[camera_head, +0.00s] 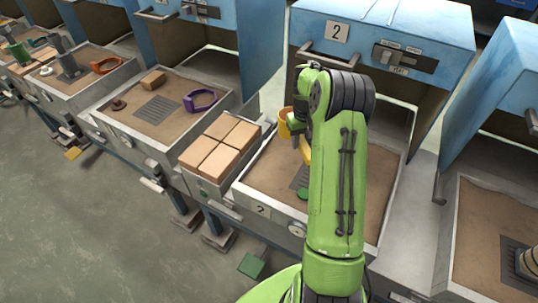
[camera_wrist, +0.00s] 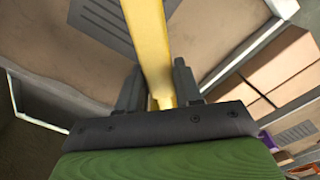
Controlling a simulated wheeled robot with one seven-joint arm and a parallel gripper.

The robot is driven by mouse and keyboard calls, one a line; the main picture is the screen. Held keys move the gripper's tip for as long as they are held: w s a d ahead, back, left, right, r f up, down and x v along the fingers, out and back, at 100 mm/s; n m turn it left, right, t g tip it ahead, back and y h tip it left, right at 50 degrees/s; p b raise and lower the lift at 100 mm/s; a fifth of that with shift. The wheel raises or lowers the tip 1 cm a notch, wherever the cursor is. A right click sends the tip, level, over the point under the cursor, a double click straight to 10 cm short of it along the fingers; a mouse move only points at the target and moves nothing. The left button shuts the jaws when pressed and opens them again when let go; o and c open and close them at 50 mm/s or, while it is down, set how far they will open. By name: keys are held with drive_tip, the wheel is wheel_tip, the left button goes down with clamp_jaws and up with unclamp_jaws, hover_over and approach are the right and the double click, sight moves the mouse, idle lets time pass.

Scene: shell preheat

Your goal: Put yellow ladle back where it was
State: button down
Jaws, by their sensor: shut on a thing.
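The yellow ladle (camera_head: 285,124) is over the sand tray marked 2 (camera_head: 245,205), its yellow cup-like part showing left of my arm. My gripper (camera_wrist: 157,82) is shut on the ladle's yellow handle (camera_wrist: 147,35), which runs between the two dark fingers in the wrist view. In the head view, my green arm hides much of my gripper, the ladle and the tray. A dark slotted grate (camera_wrist: 100,20) lies in the tray's sand. I cannot tell whether the ladle touches the sand.
Tan blocks (camera_head: 220,147) fill a ledge left of the tray. Blue hood 2 (camera_head: 410,25) stands behind it. The left tray holds a purple looped thing (camera_head: 200,100) and a small block (camera_head: 153,80). A right tray holds a grey cylinder (camera_head: 529,262). A green square (camera_head: 252,265) lies on the floor.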

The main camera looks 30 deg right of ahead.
wheel_tip(320, 180, down, 9)
drive_tip(key=shift+d+b, duration=0.1)
drive_tip(key=shift+b, duration=0.7)
drive_tip(key=shift+s, duration=0.1)
drive_tip(key=shift+f, duration=0.2)
drive_tip(key=c, duration=0.8)
unclamp_jaws()
drive_tip(key=shift+o, duration=0.2)
